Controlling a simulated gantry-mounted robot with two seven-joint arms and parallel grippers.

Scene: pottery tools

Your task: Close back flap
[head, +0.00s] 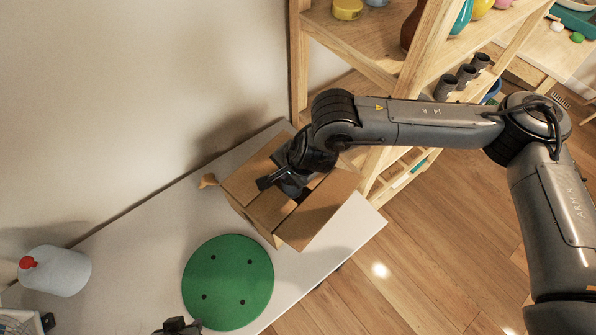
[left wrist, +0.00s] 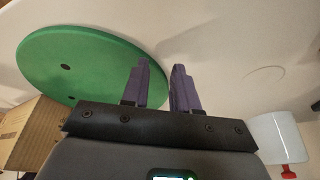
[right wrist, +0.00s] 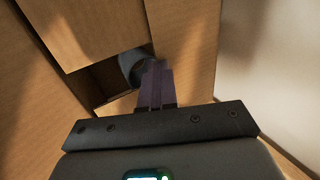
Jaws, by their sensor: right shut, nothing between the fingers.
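A brown cardboard box (head: 268,210) stands on the white table with its flaps partly over the top. One flap (head: 322,212) spreads out on the right side of the box. A narrow dark opening shows between the flaps, and in the right wrist view a rounded grey thing (right wrist: 132,66) sits inside it. My right gripper (head: 280,186) is over the box top; its fingers (right wrist: 155,82) are shut and empty at the opening, beside a flap (right wrist: 184,50). I cannot tell whether they touch it. My left gripper (left wrist: 160,85) is open and empty, low in the head view (head: 180,325).
A green round disc (head: 228,282) with small holes lies on the table (head: 130,235) in front of the box. A white jug with a red cap (head: 58,271) stands at the left. A wooden shelf (head: 430,45) rises close behind the box on the right.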

